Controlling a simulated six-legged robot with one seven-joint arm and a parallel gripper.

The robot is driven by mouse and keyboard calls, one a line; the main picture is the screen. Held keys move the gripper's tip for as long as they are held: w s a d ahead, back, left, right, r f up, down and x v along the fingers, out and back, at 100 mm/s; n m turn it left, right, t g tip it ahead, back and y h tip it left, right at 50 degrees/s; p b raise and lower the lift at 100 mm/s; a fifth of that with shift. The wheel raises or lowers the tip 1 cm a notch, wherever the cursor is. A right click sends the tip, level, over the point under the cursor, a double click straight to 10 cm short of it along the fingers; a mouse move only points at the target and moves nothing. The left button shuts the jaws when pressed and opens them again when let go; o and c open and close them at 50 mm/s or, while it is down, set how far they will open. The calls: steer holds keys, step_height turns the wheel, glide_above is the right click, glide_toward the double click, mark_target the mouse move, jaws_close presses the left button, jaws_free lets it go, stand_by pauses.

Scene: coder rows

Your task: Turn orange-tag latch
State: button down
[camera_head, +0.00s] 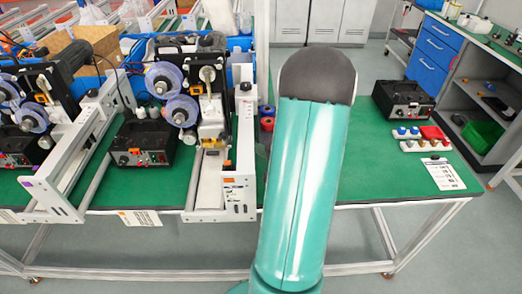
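My teal arm link with a dark rounded end rises through the middle of the view, in front of the green-topped bench (375,180). My gripper is not visible. Several small orange marks show at the coder machine (205,95). One orange label (134,151) is on the black control box (143,143). An orange square marks a white card (138,218) at the bench's front edge. Another orange mark (228,181) is on the white frame end plate (238,185). I cannot tell which mark belongs to the latch, and no latch shape is clear at this size.
A second machine (30,115) stands at the left. Right of my arm are a black box (403,98), a colored button panel (421,137) and a printed sheet (443,173). Bare bench top lies around them. A blue drawer cabinet (436,50) stands behind at the right.

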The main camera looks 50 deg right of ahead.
mark_target(223, 140)
steer(key=w, duration=0.5)
steer(key=shift+w+d+f, duration=0.15)
steer(key=shift+d+f, duration=0.1)
steer(key=shift+w+a+f, duration=0.1)
steer(key=shift+w+a, duration=0.75)
steer(key=shift+a, duration=0.05)
steer(key=shift+w+a+f, duration=0.1)
steer(key=shift+w+a, duration=0.25)
steer(key=shift+w, duration=0.15)
